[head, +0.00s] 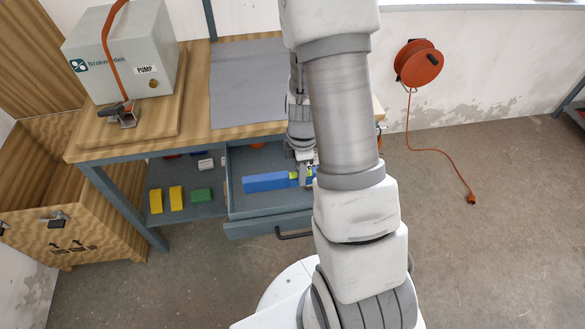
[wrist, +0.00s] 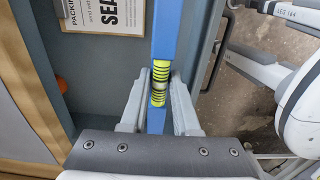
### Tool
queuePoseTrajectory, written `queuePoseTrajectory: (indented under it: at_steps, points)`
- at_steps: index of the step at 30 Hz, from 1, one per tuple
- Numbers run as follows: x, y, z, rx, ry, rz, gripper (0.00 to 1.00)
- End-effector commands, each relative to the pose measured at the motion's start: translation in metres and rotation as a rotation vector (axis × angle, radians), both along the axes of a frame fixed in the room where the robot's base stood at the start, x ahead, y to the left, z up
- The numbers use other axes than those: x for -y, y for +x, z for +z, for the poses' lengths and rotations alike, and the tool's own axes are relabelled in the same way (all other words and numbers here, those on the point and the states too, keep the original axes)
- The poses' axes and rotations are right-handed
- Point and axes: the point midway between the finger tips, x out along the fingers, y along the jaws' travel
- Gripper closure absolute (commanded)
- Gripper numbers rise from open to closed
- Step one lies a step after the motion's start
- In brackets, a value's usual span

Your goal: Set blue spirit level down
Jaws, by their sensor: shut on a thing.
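The blue spirit level (head: 265,183) lies lengthwise across the open drawer (head: 280,226) of the workbench in the head view. In the wrist view the level (wrist: 180,28) runs upward from between my fingers, with its yellow-green vial section at the jaws. My gripper (wrist: 160,90) is shut on the level around that vial section. In the head view my gripper (head: 303,176) is at the level's right end, partly hidden by my arm. I cannot tell whether the level touches the drawer's bottom.
A printed paper (wrist: 108,14) lies beside the level. A pump box (head: 125,60) and a grey mat (head: 240,85) are on the bench (head: 195,135).

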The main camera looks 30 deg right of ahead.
Motion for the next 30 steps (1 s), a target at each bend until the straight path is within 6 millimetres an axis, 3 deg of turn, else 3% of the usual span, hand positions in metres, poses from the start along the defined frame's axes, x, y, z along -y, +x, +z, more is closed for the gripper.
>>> queuePoseTrajectory:
  at_steps: [1,6,13,19,30]
  points:
    - [0.000,-0.001,-0.013,-0.005,0.000,-0.001,1.00]
    - [0.000,-0.001,-0.042,-0.003,0.000,-0.001,1.00]
    - [0.000,-0.001,-0.058,-0.002,0.000,0.000,1.00]
    - [0.000,-0.001,-0.086,-0.003,0.001,-0.001,1.00]
    - [0.000,0.000,-0.091,0.000,0.000,0.000,1.00]
